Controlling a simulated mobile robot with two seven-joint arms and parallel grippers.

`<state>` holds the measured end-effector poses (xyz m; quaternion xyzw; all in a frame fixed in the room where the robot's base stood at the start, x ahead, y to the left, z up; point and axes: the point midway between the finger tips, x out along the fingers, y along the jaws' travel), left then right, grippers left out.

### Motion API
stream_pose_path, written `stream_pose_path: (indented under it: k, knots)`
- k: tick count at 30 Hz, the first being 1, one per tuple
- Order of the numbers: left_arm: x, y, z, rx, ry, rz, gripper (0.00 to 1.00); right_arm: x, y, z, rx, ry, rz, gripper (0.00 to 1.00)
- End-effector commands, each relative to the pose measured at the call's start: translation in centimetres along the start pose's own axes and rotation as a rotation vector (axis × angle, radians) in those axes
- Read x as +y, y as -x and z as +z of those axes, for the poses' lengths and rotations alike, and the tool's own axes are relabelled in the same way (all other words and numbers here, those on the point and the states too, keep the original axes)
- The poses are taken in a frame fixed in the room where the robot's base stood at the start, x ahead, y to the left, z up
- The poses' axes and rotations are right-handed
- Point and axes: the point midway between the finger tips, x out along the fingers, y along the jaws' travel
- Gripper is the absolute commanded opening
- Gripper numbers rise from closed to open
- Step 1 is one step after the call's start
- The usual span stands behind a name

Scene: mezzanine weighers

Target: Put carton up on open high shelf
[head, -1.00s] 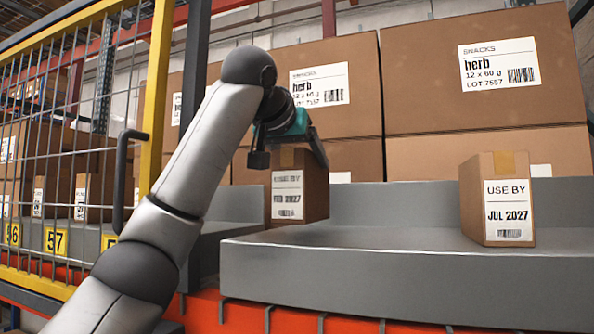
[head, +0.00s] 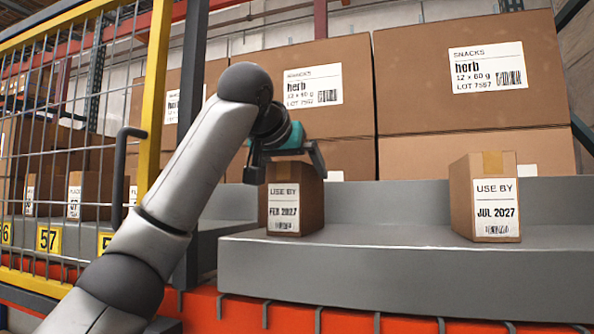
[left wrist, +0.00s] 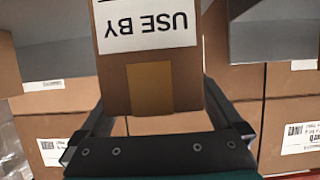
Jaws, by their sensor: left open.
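A brown carton with a white "USE BY FEB 2027" label (head: 284,208) stands upright on the grey shelf (head: 400,262), near its left end. My left gripper (head: 287,168) is at the carton's top, its fingers apart on either side of it. In the left wrist view the carton (left wrist: 150,85) sits between the open fingers (left wrist: 160,112), its label upside down and tan tape facing me. I cannot tell whether a finger touches it. My right gripper is not in view.
A similar "JUL 2027" carton (head: 484,197) stands on the shelf to the right, with clear surface between. Large "herb" boxes (head: 470,70) are stacked behind. A yellow-framed mesh gate (head: 154,100) with a dark handle is close on the left.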

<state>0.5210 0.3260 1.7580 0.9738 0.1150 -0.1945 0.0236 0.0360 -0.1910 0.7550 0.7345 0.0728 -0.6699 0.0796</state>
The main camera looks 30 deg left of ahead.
Motion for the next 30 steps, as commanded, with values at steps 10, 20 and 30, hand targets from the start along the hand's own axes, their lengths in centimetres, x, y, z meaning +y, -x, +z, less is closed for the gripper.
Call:
stream_pose_path:
  k: [10,20,30]
  knots:
    - [0.1,3.7,-0.1,0.007,0.0,0.003,1.0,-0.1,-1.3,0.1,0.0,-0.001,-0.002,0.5]
    - [0.0,10.6,-0.2,0.003,-0.001,-0.001,1.0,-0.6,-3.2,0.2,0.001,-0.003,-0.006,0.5]
    - [0.0,12.1,-0.2,0.0,-0.001,-0.001,1.0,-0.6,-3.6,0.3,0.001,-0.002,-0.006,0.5]
